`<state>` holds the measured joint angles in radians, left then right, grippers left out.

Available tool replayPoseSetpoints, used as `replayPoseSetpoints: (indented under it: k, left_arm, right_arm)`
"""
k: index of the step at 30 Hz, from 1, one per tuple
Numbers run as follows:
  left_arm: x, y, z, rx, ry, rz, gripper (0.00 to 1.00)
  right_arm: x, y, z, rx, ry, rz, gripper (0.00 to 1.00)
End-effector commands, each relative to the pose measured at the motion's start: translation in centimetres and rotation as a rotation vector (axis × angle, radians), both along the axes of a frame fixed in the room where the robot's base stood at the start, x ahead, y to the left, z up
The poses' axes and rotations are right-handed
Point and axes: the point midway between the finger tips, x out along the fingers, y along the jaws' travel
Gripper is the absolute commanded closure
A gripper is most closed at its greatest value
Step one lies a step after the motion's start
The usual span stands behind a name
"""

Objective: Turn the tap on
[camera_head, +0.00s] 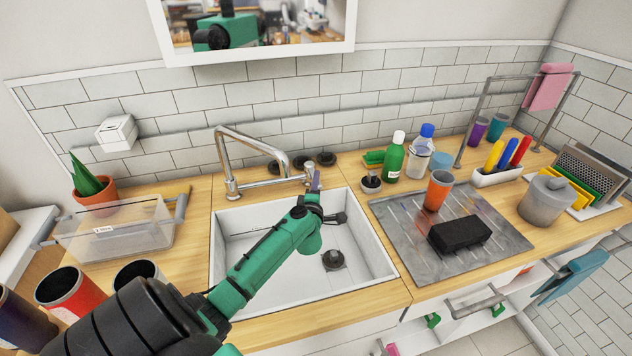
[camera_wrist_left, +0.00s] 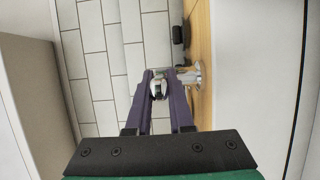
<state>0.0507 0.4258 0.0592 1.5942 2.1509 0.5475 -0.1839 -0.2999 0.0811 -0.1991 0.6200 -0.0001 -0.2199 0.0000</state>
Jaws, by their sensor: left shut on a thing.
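The chrome tap (camera_head: 232,185) stands behind the white sink (camera_head: 218,262), its spout bent over toward the right end of the mount. Its handle side (camera_head: 309,168) is at the right, by my left gripper (camera_head: 316,183). In the left wrist view the purple fingers of my left gripper (camera_wrist_left: 165,88) are closed around a small chrome part, the tap handle (camera_wrist_left: 159,87). The chrome base (camera_wrist_left: 195,76) shows just beyond the fingers. No running water can be made out. My right gripper is not in view.
A green bottle (camera_head: 393,157) and a white bottle with a blue cap (camera_head: 419,155) stand right of the tap. A drainboard (camera_head: 400,240) holds an orange cup (camera_head: 437,190) and a black block (camera_head: 459,233). A clear bin (camera_head: 118,236) stands left of the sink.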

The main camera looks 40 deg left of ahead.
Motion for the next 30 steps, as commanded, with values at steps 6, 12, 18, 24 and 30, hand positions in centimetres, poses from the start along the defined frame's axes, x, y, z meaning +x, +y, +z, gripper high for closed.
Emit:
replayPoseSetpoints:
  k: [6,12,18,24,30]
  left_arm:
    - [0.5,-0.6,-0.4,-0.008,0.004,0.074,1.00]
    - [1.5,-1.2,-0.7,-0.011,0.005,0.202,1.00]
    - [2.5,-1.5,-1.0,-0.009,0.005,0.338,1.00]
    - [3.3,-1.6,-0.9,-0.007,0.006,0.439,1.00]
    - [3.6,-1.6,-0.7,-0.005,0.008,0.492,1.00]
  right_arm:
    - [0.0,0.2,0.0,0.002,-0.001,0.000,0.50]
    - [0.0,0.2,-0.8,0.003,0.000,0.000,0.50]
    - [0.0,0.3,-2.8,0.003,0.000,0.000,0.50]
    - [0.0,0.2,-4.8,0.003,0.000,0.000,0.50]
    - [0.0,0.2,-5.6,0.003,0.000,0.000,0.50]
